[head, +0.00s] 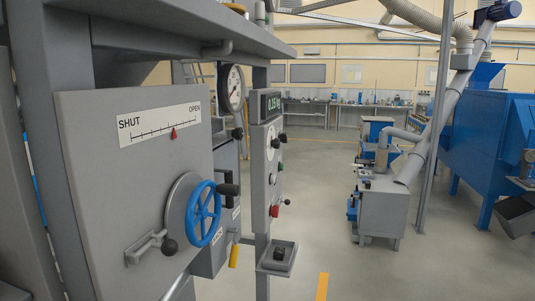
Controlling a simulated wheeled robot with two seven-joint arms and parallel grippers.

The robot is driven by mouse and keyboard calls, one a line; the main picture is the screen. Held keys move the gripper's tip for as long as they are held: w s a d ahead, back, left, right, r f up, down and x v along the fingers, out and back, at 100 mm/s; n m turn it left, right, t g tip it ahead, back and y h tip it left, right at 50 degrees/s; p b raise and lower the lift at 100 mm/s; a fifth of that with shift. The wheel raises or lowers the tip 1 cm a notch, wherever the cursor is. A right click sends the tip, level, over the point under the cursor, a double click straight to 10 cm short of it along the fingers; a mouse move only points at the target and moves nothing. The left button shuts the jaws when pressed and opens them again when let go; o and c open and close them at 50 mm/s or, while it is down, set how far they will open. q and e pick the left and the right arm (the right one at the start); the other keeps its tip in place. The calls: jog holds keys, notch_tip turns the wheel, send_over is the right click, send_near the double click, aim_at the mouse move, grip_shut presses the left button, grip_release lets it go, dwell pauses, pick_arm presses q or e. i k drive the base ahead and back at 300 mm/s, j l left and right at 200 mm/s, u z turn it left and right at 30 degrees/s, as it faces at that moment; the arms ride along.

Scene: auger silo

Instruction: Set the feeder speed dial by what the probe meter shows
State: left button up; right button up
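A round white gauge with a needle (232,88) hangs on the frame; its reading is too small to tell. A narrow grey panel (259,180) carries a small green digital display (273,102), which seems to read about 0.15 with a unit. Below the display is a pale round dial face (271,142), seen nearly edge-on, so its setting cannot be read. I cannot tell which of these is the probe meter or the feeder speed dial. Neither of my grippers is in view.
A near grey box (90,130) has a SHUT–OPEN scale (160,121), red pointer right of its middle, a blue handwheel (203,214) and a black-knobbed lever (152,246). A small tray (262,267) juts out low. Open floor (335,215) lies right.

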aim_at(275, 143)
jog(key=i+l+z, duration=0.1)
jog(key=i+l, duration=0.45)
jog(key=i+l+z, duration=0.15)
jog(key=i+l, duration=0.3)
jog(key=i+l+z, duration=0.1)
jog(key=i+l, duration=0.35)
jog(key=i, duration=0.2)
